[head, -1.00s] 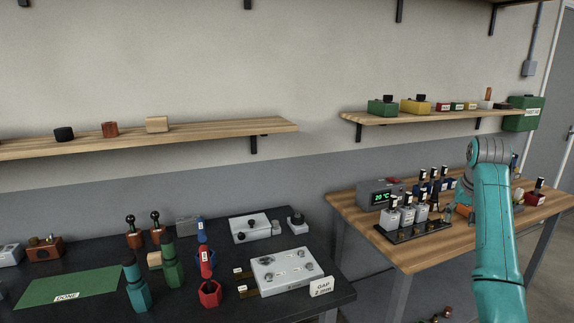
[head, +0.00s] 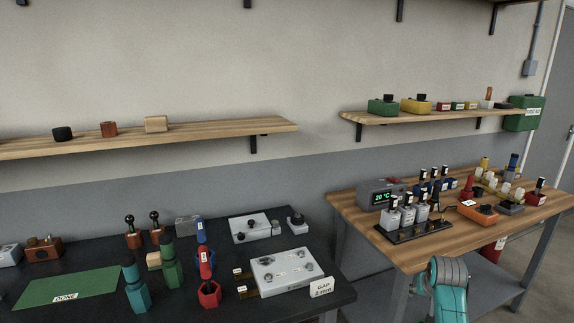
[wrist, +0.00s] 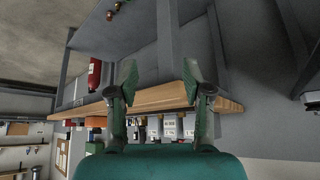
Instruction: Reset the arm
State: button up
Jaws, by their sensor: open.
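My gripper (wrist: 160,85) shows in the wrist view with its two fingers spread apart and nothing between them. Beyond the fingers are the edge of the wooden table (wrist: 160,101) and a grey shelf below it, seen upside down. In the head view, only part of my teal arm shows at the bottom right, low in front of the wooden table (head: 410,262). The gripper itself is out of the head view.
The wooden table holds a grey box with a green display (head: 380,193), a black rack of several grey canisters (head: 408,216) and an orange device (head: 478,213). A dark bench (head: 215,300) stands left. A red cylinder (wrist: 95,75) stands below the table.

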jog(key=s+a+f+n+t, duration=0.1)
jog(key=s+a+f+t, duration=0.1)
jog(key=s+a+f, duration=0.6)
jog(key=s+a+f+t, duration=0.1)
jog(key=s+a+f, duration=0.2)
jog(key=s+f, duration=0.8)
jog(key=s+a+f+n+t, duration=0.15)
jog(key=s+a, duration=0.25)
jog(key=s, duration=0.7)
jog(key=s+a+r+t+y, duration=0.1)
jog(key=s+a+r, duration=0.2)
jog(key=s, duration=0.6)
jog(key=s+a+r+t, duration=0.1)
jog(key=s+a+r, duration=0.15)
jog(key=s, duration=0.75)
jog(key=s+a+r+n+t+y, duration=0.1)
jog(key=s+r+t, duration=0.1)
jog(key=s+r, duration=1)
notch_tip(320, 180, up, 3)
jog(key=shift+s+a+r, duration=0.15)
jog(key=shift+s, duration=0.2)
